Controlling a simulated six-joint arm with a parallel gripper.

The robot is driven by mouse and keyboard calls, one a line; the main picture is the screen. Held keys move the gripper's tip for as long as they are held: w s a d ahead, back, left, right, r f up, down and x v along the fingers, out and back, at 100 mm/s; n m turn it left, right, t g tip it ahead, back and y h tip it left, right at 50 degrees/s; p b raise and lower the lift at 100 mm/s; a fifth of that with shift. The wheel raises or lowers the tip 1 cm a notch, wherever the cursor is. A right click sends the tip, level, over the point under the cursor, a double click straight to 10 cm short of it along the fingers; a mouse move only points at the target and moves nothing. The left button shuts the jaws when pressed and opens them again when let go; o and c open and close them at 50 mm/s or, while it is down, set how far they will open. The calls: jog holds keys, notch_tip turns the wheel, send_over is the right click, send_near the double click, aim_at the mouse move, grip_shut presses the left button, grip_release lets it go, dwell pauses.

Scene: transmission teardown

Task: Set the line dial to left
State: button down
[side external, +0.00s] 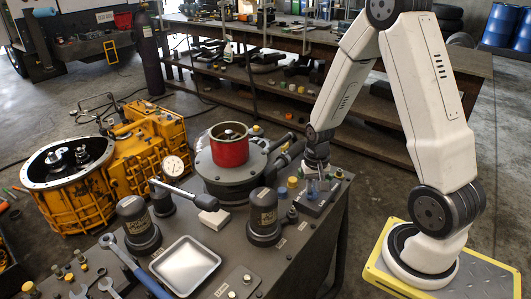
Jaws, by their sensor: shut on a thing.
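My gripper (318,177) points down at the right back edge of the grey workbench. Its fingers are shut on a small knob on top of a dark control box (318,199), which I take to be the line dial. The fingers hide most of the knob, and its pointing direction is too small to read. A pale label shows on the front of the box.
Small yellow-capped pieces (292,183) stand just left of the box. A red cylinder on a dark round housing (229,150), a capped dark canister (263,215) and a metal tray (185,265) occupy the bench. An orange transmission (140,155) stands behind left.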

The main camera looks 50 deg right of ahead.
jog(key=shift+n, duration=0.3)
jog(key=n, duration=0.8)
jog(key=shift+n, duration=0.4)
jog(key=n, duration=0.4)
jog(key=shift+n, duration=2.2)
jog(key=c, duration=0.6)
grip_release()
